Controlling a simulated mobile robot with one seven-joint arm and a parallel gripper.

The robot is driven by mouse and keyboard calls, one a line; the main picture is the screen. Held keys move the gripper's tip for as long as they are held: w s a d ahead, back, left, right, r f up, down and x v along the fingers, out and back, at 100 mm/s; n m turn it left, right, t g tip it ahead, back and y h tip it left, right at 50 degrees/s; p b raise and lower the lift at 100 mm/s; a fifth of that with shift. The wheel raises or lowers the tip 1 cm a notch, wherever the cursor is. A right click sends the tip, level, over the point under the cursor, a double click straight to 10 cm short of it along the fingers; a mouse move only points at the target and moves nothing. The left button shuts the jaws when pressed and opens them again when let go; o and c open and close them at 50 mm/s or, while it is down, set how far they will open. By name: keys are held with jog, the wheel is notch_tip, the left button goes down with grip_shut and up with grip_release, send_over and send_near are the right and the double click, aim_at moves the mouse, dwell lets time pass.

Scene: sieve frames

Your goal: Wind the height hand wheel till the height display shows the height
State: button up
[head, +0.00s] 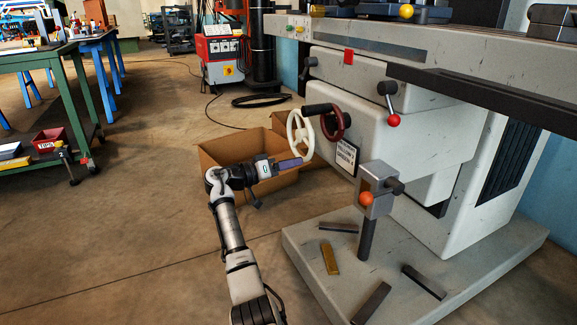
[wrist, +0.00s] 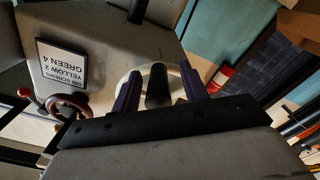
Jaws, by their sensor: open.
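A cream hand wheel (head: 300,135) and a dark red hand wheel (head: 337,123) stand side by side on the front of the grey machine. A black handle (head: 318,109) shows near the tops of both; I cannot tell which wheel bears it. My gripper (head: 299,161) is open at the lower edge of the cream wheel. In the wrist view, its purple fingers (wrist: 160,72) stand either side of a black grip (wrist: 157,88), with the cream wheel (wrist: 128,82) behind. The red wheel (wrist: 72,108) is at left there. I cannot make out a height display.
A printed sign (wrist: 62,64) is upside down in the wrist view. A cardboard box (head: 225,150) lies behind my arm. A red-knobbed lever (head: 390,104) and a grey post with an orange knob (head: 367,225) stand right of the wheels. Loose bars (head: 371,303) lie on the machine base.

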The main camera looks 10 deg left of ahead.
jog(key=p+v, duration=0.3)
jog(key=v, duration=1.1)
jog(key=shift+r, duration=0.1)
